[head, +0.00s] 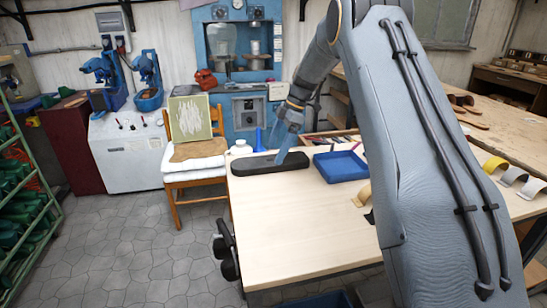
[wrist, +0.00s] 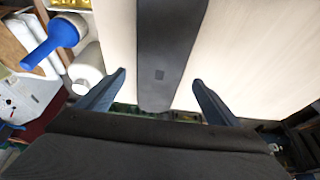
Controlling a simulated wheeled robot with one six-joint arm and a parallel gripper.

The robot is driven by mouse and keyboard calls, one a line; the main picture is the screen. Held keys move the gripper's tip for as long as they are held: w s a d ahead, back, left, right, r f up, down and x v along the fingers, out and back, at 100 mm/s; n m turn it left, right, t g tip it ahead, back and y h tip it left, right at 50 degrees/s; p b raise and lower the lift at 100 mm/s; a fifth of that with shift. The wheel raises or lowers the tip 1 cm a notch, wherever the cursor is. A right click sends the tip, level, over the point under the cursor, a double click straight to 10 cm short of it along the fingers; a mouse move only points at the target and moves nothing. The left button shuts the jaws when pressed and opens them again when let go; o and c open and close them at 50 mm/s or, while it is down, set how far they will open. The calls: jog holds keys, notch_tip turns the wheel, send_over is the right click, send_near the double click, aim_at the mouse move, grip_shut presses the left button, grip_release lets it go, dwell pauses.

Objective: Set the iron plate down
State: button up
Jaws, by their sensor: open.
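The iron plate (head: 262,163) is a long, dark slab that appears to lie flat at the far left end of the pale workbench (head: 300,215). In the wrist view the plate (wrist: 170,40) runs as a dark grey strip from the top edge to between my fingers. My gripper (head: 284,152) is over the plate in the head view. In the wrist view my gripper (wrist: 160,78) is open, one finger on each side of the strip, with a gap on both sides. Any contact at the fingertips is too small to tell.
A blue tray (head: 340,168) sits right of the plate. A white bottle (head: 240,148) and a blue funnel-shaped item (head: 259,142) stand close behind it. A wooden chair (head: 195,175) with a framed panel is at left. The near bench top is clear.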

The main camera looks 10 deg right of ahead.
jog(key=b+v, duration=0.2)
jog(key=v, duration=0.6)
jog(key=shift+d+r+b, duration=0.2)
jog(key=shift+r+b, duration=0.1)
jog(key=shift+r, duration=0.05)
jog(key=shift+s, duration=0.1)
